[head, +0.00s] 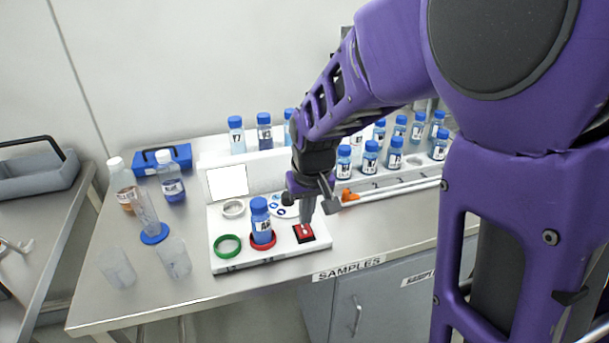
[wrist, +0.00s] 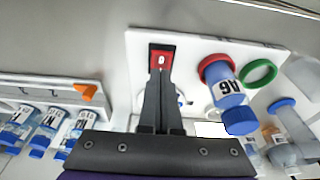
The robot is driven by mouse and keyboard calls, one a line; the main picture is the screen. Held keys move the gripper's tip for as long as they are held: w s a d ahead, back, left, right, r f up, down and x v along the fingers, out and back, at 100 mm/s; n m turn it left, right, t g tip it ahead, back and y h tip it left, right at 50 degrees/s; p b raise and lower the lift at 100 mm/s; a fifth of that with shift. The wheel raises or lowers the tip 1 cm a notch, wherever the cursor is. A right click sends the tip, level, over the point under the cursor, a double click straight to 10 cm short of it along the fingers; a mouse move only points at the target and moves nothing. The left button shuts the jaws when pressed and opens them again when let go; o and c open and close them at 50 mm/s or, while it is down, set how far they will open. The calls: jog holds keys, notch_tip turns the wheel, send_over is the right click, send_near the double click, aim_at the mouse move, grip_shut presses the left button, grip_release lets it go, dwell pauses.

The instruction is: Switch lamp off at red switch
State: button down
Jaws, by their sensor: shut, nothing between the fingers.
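The red switch (head: 303,232), in a black frame, sits at the right front of a white tray-like board (head: 270,256) on the bench. It also shows in the wrist view (wrist: 161,58). My gripper (head: 307,224) is shut and empty, pointing down, with its fingertips at the switch; in the wrist view the fingertips (wrist: 159,74) overlap the switch's near edge. I cannot tell whether they touch it. A bright white square panel (head: 227,182) stands at the back left of the board; I cannot tell for sure that it is the lamp.
A blue-capped bottle (head: 261,222) labelled A6 stands in a red ring beside the switch. A green ring (head: 228,247) lies left of it. Several blue-capped bottles stand in a rack (head: 405,187) at the back right. Clear beakers (head: 174,258) stand at the front left.

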aim_at(306, 232)
jog(key=shift+s+f+b, duration=0.2)
jog(key=shift+f+b, duration=0.35)
jog(key=shift+f, duration=0.6)
jog(key=shift+s+d+f+t+b, duration=0.1)
jog(key=shift+f+t+b, duration=0.3)
jog(key=shift+b, duration=0.5)
jog(key=shift+r, duration=0.15)
jog(key=shift+w+a+r+p, duration=0.1)
jog(key=shift+w+r+p, duration=0.05)
jog(key=shift+w, duration=0.2)
jog(key=shift+w+a+r+p, duration=0.1)
jog(key=shift+w+p, duration=0.05)
jog(key=shift+w, duration=0.2)
